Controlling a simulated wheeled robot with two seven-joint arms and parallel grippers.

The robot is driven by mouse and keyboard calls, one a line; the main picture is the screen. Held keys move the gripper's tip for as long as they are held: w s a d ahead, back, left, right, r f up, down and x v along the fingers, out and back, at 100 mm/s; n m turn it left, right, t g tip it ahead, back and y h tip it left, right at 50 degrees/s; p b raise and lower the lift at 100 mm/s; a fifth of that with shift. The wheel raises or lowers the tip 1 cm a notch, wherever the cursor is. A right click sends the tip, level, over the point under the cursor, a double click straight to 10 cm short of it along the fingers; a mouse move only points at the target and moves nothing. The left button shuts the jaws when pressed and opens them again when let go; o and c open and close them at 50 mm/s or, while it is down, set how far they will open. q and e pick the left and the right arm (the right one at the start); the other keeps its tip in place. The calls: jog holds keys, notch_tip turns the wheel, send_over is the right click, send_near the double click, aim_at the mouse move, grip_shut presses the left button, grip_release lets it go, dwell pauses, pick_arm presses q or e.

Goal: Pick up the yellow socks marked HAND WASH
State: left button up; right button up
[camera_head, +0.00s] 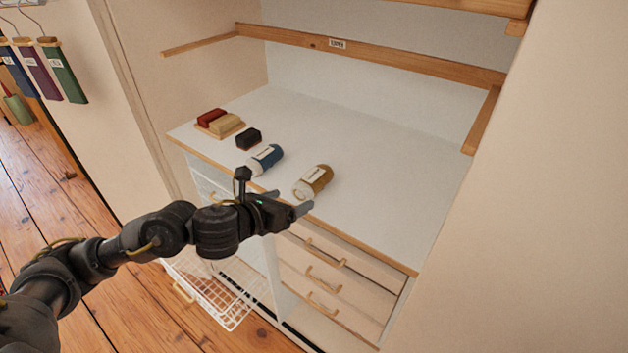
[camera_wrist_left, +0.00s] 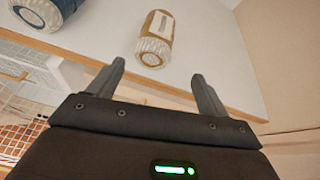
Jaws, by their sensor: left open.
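The yellow socks (camera_head: 313,182) are a mustard roll with a pale band and a whitish end, lying on the white top near its front edge. The band's writing is too small to read. In the left wrist view the yellow socks (camera_wrist_left: 155,38) lie just beyond and between the fingertips, apart from them. My left gripper (camera_head: 292,202) is open and empty at the front edge, close in front of the socks. Its two fingers also show in the left wrist view (camera_wrist_left: 158,75). My right gripper is not in view.
A blue roll (camera_head: 265,159) with a white band lies left of the yellow one. Behind it are a black block (camera_head: 249,138) and a wooden tray (camera_head: 228,135) with red and tan blocks. A wire basket (camera_head: 215,290) sticks out below. The right side of the top is clear.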

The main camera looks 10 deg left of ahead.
aim_at(299, 189)
pick_arm(q)
jog(key=shift+w+a+r+m, duration=0.35)
jog(key=shift+a+r+m, duration=0.1)
jog(key=shift+m, duration=0.55)
jog(key=x, duration=0.5)
jog(key=shift+w+d+f, duration=0.1)
jog(key=shift+w+d, duration=0.1)
jog(key=shift+w, duration=0.1)
jog(key=shift+p+x, duration=0.75)
jog(key=shift+x, duration=1.6)
jog(key=shift+w, duration=0.25)
jog(key=shift+c, duration=0.4)
jog(key=c, duration=1)
